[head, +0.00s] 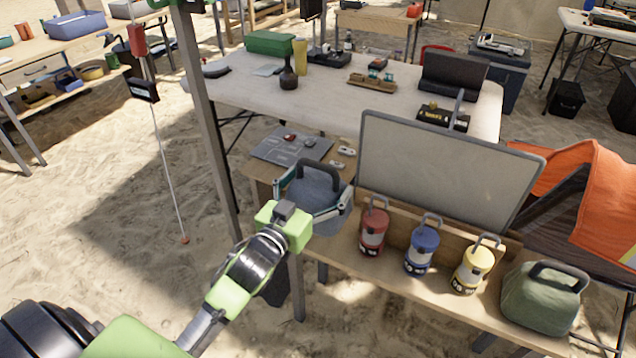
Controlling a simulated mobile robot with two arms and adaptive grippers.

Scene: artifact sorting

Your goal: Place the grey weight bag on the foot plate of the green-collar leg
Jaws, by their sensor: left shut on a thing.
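The grey weight bag (318,188), blue-grey with a dark loop handle, is between the fingers of my left gripper (318,208). The gripper is shut on it, with fingers along its sides. The bag is upright over the left end of the front bench; I cannot tell whether it touches the bench. A grey canopy leg (211,130) stands left of the bag, with green parts at the top edge of the view. I cannot tell if these are its collar. Its foot is hidden behind my left arm, and no foot plate shows. My right gripper is not in view.
The front bench (385,285) carries red (374,228), blue (421,248) and yellow (472,266) canisters, and a green bag (541,298). A grey board (440,170) stands behind them. A thin cord (165,165) hangs left of the leg. Sand left of it is open.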

